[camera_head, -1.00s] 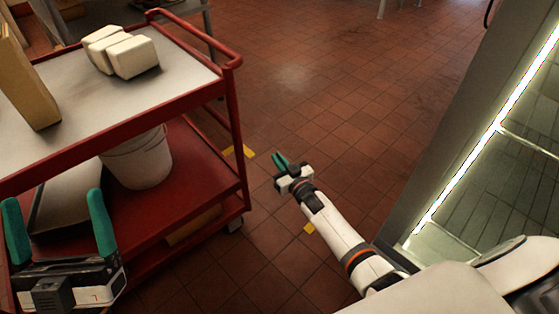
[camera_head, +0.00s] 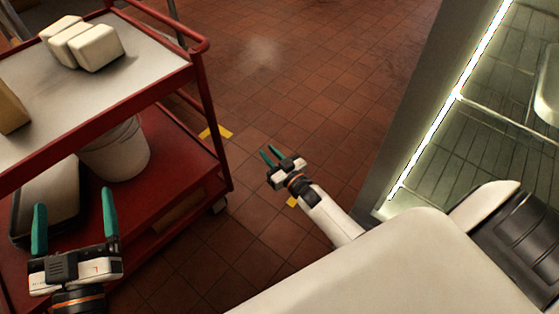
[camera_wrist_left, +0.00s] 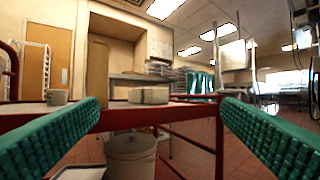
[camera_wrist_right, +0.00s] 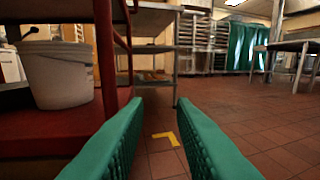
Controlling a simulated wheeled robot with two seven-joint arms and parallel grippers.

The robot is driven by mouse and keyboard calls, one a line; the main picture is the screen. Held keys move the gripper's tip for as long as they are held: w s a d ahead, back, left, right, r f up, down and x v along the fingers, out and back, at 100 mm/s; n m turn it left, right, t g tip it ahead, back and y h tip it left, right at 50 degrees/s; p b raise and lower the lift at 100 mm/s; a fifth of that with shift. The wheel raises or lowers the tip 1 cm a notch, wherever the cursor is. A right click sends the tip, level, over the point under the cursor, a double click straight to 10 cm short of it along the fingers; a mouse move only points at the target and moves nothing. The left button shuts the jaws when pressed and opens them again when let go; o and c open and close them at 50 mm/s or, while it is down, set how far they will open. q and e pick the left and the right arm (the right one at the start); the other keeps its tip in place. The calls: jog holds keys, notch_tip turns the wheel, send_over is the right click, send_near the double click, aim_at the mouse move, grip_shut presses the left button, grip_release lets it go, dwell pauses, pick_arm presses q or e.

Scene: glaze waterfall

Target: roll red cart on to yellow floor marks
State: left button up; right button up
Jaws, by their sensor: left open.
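The red cart (camera_head: 205,110) stands at the left in the head view, with a pale top shelf and a red lower shelf. Yellow floor marks show beside its near-right post (camera_head: 217,132) and further right, partly behind my right arm (camera_head: 292,201). An L-shaped yellow mark (camera_wrist_right: 166,137) also shows in the right wrist view. My left gripper (camera_head: 74,200) is open and empty in front of the cart's near side; the cart's red rail (camera_wrist_left: 160,114) shows beyond its fingers. My right gripper (camera_head: 269,153) is open and empty over the floor, right of the cart, apart from it.
White blocks (camera_head: 82,42) and a tan box (camera_head: 10,108) sit on the cart's top. A white bucket (camera_head: 116,152) and a dark-rimmed tray (camera_head: 50,200) are on its lower shelf. A lit glass-front cabinet (camera_head: 470,110) stands at the right. The tiled floor between is clear.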

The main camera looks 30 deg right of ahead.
pick_arm(q)
jog(key=shift+w+a+f+g+y+p, duration=0.1)
jog(key=shift+f+g+y+p, duration=0.1)
jog(key=shift+f+g, duration=0.5)
jog(key=shift+s+a+f+g+y+p, duration=0.15)
jog(key=shift+f+g, duration=0.3)
jog(key=shift+f, duration=0.45)
jog(key=shift+w+a+f+g+y+p, duration=0.15)
jog(key=shift+f+g+y, duration=0.1)
jog(key=shift+f+g, duration=0.45)
pick_arm(e)
jog(key=shift+s+d, duration=0.15)
jog(key=shift+s, duration=1)
jog(key=shift+s+d, duration=0.1)
jog(key=shift+s, duration=1.05)
pick_arm(q)
jog(key=shift+f, duration=0.1)
jog(key=shift+c, duration=0.5)
